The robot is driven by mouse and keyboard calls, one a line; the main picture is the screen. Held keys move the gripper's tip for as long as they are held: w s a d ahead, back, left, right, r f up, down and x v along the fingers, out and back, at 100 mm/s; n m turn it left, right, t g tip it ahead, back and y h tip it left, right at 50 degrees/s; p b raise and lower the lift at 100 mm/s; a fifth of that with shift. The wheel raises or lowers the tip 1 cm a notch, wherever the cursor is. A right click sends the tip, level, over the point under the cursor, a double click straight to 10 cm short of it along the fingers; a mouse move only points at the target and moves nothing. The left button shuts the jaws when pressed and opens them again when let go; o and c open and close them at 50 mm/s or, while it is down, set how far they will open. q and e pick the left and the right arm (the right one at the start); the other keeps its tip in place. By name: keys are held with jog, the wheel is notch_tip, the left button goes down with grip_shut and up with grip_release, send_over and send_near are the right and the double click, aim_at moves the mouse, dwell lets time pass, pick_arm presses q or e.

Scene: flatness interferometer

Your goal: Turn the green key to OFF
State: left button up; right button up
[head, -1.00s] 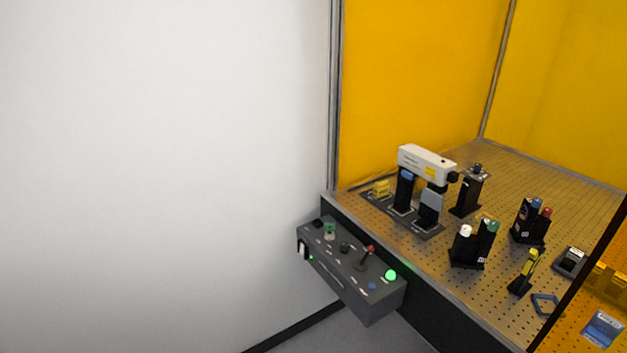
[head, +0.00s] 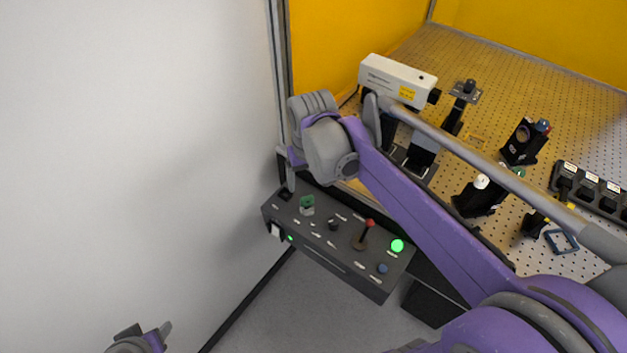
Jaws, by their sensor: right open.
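The green key (head: 307,203) stands on the top of a dark grey control box (head: 325,254), near its left end. My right arm reaches in from the right across the bench. My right gripper (head: 290,185) points down just above the box's left end, to the left of the green key and apart from it. It is open and empty; its fingers are seen nearly edge-on. My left gripper (head: 147,334) is partly in view at the bottom left, far from the box. I cannot tell its opening.
The box also carries a red-topped lever (head: 367,227), a lit green button (head: 397,246), a blue button (head: 382,268) and a black knob (head: 333,224). A white wall (head: 130,130) stands at the left. A perforated bench (head: 480,60) with instruments lies behind my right arm.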

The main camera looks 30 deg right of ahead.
aim_at(307, 198)
jog(key=f, duration=0.8)
jog(key=shift+w+d+f+b, duration=0.1)
jog(key=shift+w+d+b, duration=0.05)
jog(key=shift+w+b, duration=0.2)
jog(key=shift+w+f, duration=0.15)
jog(key=shift+f, duration=0.3)
pick_arm(q)
jog(key=shift+s+f, duration=0.35)
jog(key=shift+f, duration=0.15)
pick_arm(e)
grip_shut()
pick_arm(q)
jog(key=shift+f, duration=0.15)
pick_arm(e)
jog(key=shift+m, duration=1.2)
pick_arm(q)
jog(key=shift+s+f, duration=0.1)
pick_arm(e)
jog(key=shift+m+h, duration=0.3)
jog(key=shift+m, duration=0.9)
